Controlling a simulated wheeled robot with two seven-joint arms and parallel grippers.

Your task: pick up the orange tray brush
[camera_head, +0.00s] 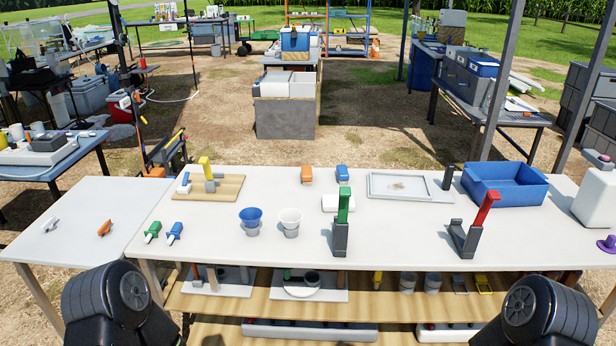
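An orange block-shaped item (307,174) with a paler lower part stands at the back middle of the white table, left of a similar blue one. It looks like a brush, but it is too small to be sure. A second small orange item (105,228) lies on the left side table near a white-grey one; its kind is unclear. Only black parts of my two arms show at the bottom left and right corners. Neither gripper is in view.
The white table (385,258) also holds a blue cup (251,220), a white cup (290,221), upright green-handled (342,220) and red-handled (473,228) tools, a shallow tray (411,195) and a blue bin (505,187). Its front middle is mostly clear.

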